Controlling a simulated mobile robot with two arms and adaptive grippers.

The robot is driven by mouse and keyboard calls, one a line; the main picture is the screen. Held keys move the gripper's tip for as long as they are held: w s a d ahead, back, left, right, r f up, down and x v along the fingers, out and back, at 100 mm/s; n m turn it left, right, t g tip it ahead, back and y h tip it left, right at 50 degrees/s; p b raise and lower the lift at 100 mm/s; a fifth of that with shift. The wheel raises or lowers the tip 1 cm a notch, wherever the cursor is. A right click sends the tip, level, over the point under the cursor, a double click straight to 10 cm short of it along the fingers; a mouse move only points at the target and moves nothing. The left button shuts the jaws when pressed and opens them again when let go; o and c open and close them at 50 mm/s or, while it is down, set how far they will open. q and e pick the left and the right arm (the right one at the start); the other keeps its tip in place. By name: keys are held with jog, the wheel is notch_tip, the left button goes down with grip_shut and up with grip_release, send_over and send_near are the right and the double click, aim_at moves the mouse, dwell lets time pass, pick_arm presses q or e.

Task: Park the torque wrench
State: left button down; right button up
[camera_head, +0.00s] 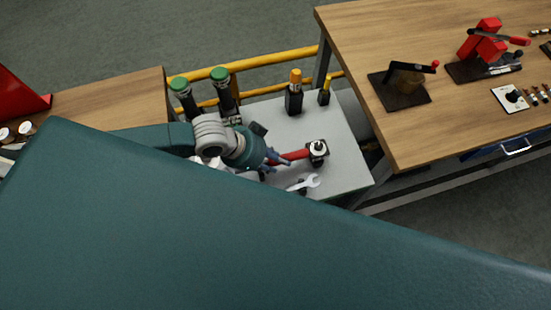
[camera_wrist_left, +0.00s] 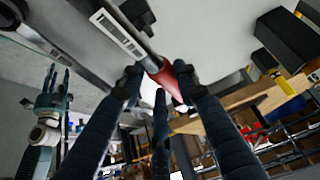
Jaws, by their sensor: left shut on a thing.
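The torque wrench has a red handle (camera_head: 294,155) in the head view. In the left wrist view its red grip (camera_wrist_left: 165,79) and a metal shaft with a white scale label (camera_wrist_left: 118,35) show. My left gripper (camera_head: 275,158) is shut on the red grip, above the grey table. The wrench's far end meets or overlaps a black block with a pale round top (camera_head: 318,149); I cannot tell whether they touch. My right gripper (camera_wrist_left: 57,80) shows small at the left of the left wrist view, fingers apart and empty. The head view does not show it.
A silver spanner (camera_head: 305,184) lies near the grey table's (camera_head: 345,165) front edge. Black holders with a yellow-topped tool (camera_head: 295,93) and green-capped cylinders (camera_head: 220,75) stand at the back. A wooden bench (camera_head: 450,115) is at right. A teal surface hides the foreground.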

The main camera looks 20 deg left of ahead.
pick_arm(q)
jog(key=shift+d+f+b, duration=0.1)
jog(key=shift+f+b, duration=0.5)
jog(key=shift+f, duration=0.35)
dwell(0.5)
jog(key=c, duration=1.4)
grip_release()
jog(key=shift+o, duration=1)
jog(key=shift+f, duration=0.1)
jog(key=v, duration=1.2)
jog(key=shift+s, duration=0.15)
